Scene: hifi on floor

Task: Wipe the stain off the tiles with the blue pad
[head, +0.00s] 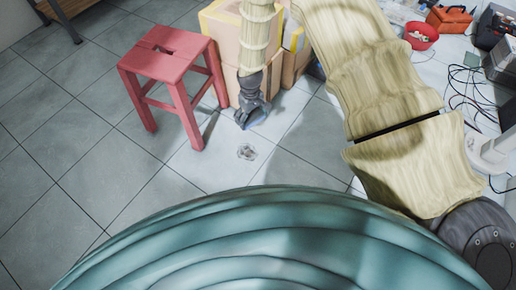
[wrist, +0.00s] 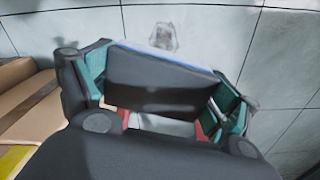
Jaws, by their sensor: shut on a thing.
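My gripper (head: 252,112) is low over the tiles beside the cardboard boxes, its arm reaching down from above. It is shut on the blue pad (head: 260,118), of which only a little blue shows in the head view. In the wrist view the pad (wrist: 160,82) sits between the two fingers, with a dark face and a blue upper edge. The stain (head: 247,152) is a grey-brown smudge on a pale tile, apart from the gripper and nearer my body. It also shows in the wrist view, just beyond the pad's blue edge (wrist: 163,37). I cannot tell whether the pad touches the floor.
A red stool (head: 170,62) stands left of my gripper. Cardboard boxes (head: 222,35) with yellow edges stand right behind it. A red bowl (head: 421,36), an orange toolbox (head: 449,20) and cables (head: 462,88) lie at the right. The tiles at the left are clear.

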